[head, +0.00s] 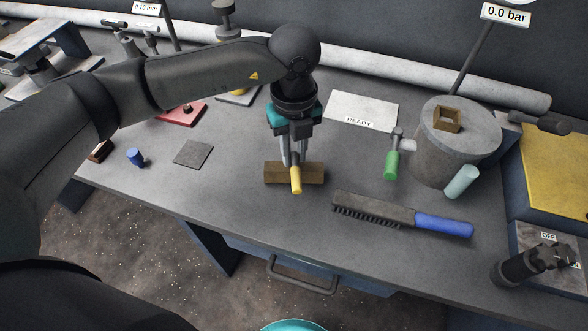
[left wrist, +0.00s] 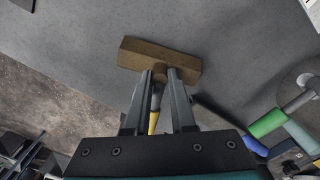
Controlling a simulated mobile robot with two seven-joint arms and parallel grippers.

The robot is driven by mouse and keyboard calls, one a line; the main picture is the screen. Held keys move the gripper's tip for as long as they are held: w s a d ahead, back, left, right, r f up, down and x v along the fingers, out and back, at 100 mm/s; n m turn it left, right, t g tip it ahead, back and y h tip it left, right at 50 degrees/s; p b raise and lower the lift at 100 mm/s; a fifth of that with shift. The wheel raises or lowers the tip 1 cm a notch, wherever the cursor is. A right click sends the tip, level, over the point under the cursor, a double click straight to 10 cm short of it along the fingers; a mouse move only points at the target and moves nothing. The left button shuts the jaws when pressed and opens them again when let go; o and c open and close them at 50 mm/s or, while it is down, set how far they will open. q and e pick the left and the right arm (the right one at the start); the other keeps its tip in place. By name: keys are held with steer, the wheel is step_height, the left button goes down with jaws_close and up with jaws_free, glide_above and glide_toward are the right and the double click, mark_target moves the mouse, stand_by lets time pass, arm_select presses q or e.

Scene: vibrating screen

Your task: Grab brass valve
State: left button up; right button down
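The brass valve (head: 312,173) lies near the front edge of the grey workbench, a brown-gold block with a short grey stem and a yellow handle (head: 296,181). In the left wrist view, the block (left wrist: 160,58) sits just beyond the fingertips. My left gripper (head: 292,163) points down over the valve. Its fingers (left wrist: 160,78) stand on either side of the stem, with a visible gap between them, so it looks open. Whether a finger touches the stem is unclear. The fingers and palm partly hide the stem and handle. My right gripper is not in view.
A wire brush (head: 374,210) with a blue handle lies right of the valve. A green-handled part (head: 392,164) stands beside a grey drum (head: 432,160). A grey square (head: 193,154) and a blue piece (head: 135,157) lie left. A READY plate (head: 362,108) lies behind.

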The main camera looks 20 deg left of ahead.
arm_select(q)
jaws_close()
steer(key=shift+r, duration=0.1)
stand_by(0.8)
